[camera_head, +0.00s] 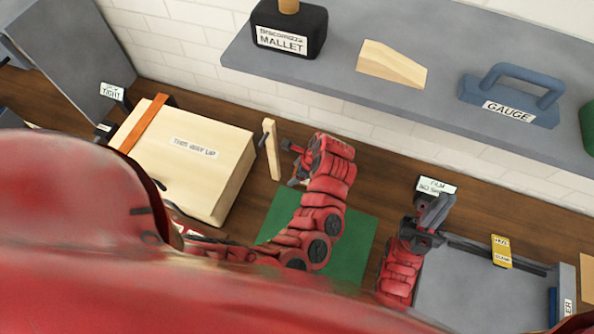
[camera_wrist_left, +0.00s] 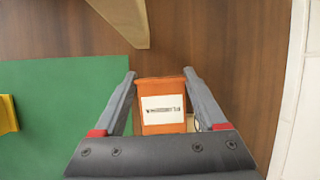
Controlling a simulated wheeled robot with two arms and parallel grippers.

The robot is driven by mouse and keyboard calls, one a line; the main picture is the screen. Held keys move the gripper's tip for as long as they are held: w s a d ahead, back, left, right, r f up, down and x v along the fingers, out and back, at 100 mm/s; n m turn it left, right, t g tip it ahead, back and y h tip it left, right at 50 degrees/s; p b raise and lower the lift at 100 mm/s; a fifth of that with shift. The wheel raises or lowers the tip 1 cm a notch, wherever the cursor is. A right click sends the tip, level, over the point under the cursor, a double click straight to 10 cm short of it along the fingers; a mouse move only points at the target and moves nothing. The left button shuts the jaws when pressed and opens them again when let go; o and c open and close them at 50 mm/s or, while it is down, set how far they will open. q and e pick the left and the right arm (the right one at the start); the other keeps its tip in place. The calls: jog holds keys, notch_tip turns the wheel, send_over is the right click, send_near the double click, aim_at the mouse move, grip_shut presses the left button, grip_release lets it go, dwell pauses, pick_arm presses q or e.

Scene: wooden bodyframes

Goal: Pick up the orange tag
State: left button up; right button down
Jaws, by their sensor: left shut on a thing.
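The orange tag (camera_wrist_left: 162,90) with a white printed label is between the two fingers of my left gripper (camera_wrist_left: 160,76) in the left wrist view. The fingers are closed on its sides. In the head view my left gripper (camera_head: 294,165) is beside the wooden upright, above the bench near the back wall. The tag cannot be made out clearly there. My right gripper (camera_head: 432,212) is over the bench to the right, near the grey tray's corner. Its finger opening cannot be judged.
A wooden box (camera_head: 195,150) with an orange strap is left of an upright wooden piece (camera_head: 271,150). A green mat (camera_head: 350,240) lies under my left arm. A grey tray (camera_head: 470,290) is at right. A shelf (camera_head: 400,85) holds a mallet, wedge and gauge.

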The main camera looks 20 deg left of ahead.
pick_arm(q)
jog(key=r, duration=0.2)
jog(key=r+b, duration=0.1)
jog(key=r, duration=0.1)
jog(key=s+r+b, duration=0.1)
jog(key=r, duration=0.1)
jog(key=shift+r, duration=0.1)
jog(key=s+p, duration=0.4)
jog(key=s, duration=1.4)
jog(key=shift+s+a+p, duration=0.2)
jog(key=shift+a+p, duration=0.15)
